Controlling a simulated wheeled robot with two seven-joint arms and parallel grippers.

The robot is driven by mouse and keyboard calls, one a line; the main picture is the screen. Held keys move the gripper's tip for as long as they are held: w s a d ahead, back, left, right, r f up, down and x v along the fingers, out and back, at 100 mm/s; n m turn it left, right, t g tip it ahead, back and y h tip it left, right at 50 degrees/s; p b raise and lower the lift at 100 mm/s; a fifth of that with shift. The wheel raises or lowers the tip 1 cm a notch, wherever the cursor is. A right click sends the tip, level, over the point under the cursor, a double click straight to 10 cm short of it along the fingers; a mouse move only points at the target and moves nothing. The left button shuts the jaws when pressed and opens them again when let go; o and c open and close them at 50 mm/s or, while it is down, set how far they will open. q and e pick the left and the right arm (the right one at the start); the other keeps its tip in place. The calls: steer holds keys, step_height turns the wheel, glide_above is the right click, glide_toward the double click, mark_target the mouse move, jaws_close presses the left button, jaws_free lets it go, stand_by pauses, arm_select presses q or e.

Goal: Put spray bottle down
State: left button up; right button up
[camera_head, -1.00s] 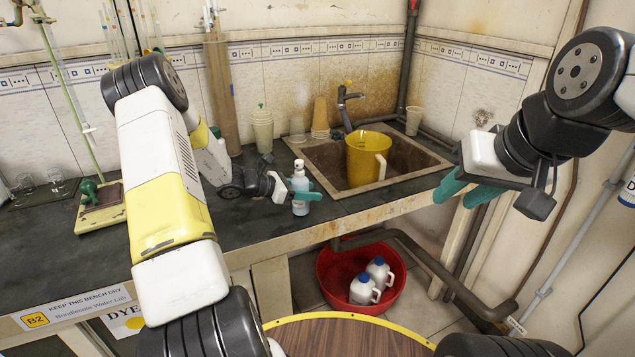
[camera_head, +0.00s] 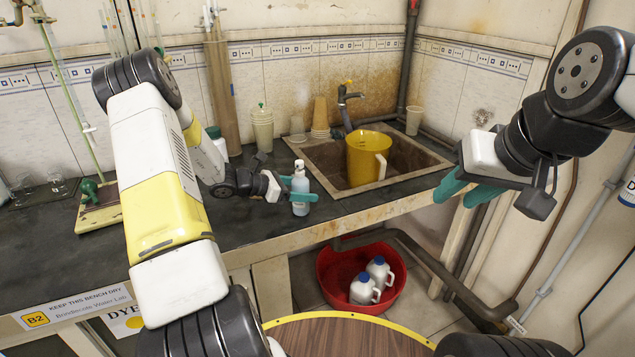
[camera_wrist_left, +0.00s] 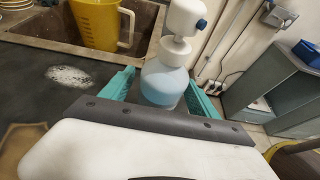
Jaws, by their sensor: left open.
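The spray bottle (camera_head: 300,187), white-topped with pale blue liquid, stands upright on the dark bench near its front edge, left of the sink. In the left wrist view the spray bottle (camera_wrist_left: 165,80) is between the teal fingers, with a gap visible beside it. My left gripper (camera_head: 301,194) is open around the bottle's body; in the wrist view its fingers (camera_wrist_left: 160,92) are spread apart. My right gripper (camera_head: 478,186) hangs in the air at the right, away from the bottle; its teal fingers are seen edge-on and their gap is unclear.
A sink (camera_head: 405,157) holding a yellow jug (camera_head: 362,160) lies right of the bottle. Stacked cups (camera_head: 263,130) stand behind it. A red basin (camera_head: 340,272) with two white jugs is on the floor below.

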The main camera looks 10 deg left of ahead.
arm_select(q)
steer(key=v, duration=0.9)
steer(key=s+d+r+m+g+y, duration=0.3)
steer(key=s+d+r+m+g, duration=0.2)
steer(key=s+d+r+m, duration=0.65)
steer(key=s+r+m+t+y, duration=0.1)
steer(key=s+r+m+y, duration=0.2)
steer(key=s+r+m, duration=0.2)
steer(key=s+a+r+m+t+y, duration=0.1)
steer(key=s+r+m+t+y, duration=0.1)
steer(key=s+r+m, duration=0.3)
steer(key=s+m+y, duration=0.1)
steer(key=s+m, duration=0.3)
steer(key=s, duration=0.2)
steer(key=shift+s+t, duration=0.3)
steer(key=shift+a+r, duration=0.1)
steer(key=shift+r, duration=0.05)
